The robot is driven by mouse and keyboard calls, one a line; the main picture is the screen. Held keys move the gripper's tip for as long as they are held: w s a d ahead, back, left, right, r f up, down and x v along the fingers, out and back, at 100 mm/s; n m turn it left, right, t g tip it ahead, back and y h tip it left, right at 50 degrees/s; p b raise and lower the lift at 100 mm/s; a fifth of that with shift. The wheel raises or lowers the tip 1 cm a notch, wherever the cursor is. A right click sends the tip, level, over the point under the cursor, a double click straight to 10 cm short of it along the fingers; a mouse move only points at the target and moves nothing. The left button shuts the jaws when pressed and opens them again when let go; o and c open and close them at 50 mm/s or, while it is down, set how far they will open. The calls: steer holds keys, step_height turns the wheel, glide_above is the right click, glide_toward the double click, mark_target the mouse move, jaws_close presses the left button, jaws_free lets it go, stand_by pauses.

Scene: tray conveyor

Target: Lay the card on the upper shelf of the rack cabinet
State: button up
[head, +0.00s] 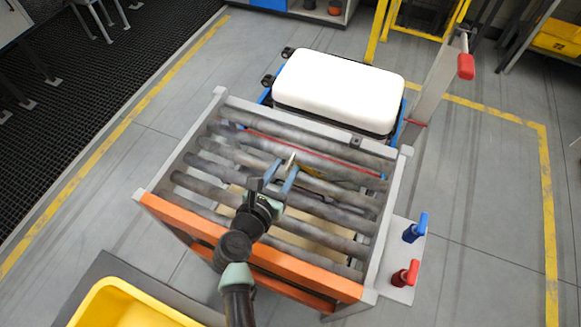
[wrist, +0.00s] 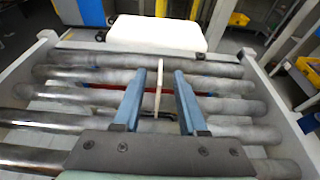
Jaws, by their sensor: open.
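A thin, pale card (wrist: 158,88) stands edge-on between my gripper's fingers in the wrist view, above the conveyor rollers. A gap shows on each side of it. In the head view its pale edge (head: 291,160) shows near the fingertips. My gripper (head: 284,172) is open over the middle of the roller conveyor, with its blue fingers on either side of the card; it also shows in the wrist view (wrist: 160,76). The card's lower end is hard to make out. A blue cabinet (head: 292,8) is cut off at the top of the head view; I cannot tell whether it is the rack cabinet.
The roller conveyor (head: 250,246) has an orange front rail and pale side rails. A white case (head: 338,90) lies behind it. Blue (head: 415,230) and red (head: 406,273) handles stand at its right. A yellow bin (head: 125,305) is at front left. Grey floor is clear right.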

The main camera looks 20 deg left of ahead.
mark_target(288, 165)
steer(key=shift+x, duration=1.8)
steer(key=shift+f, duration=0.1)
jaws_close()
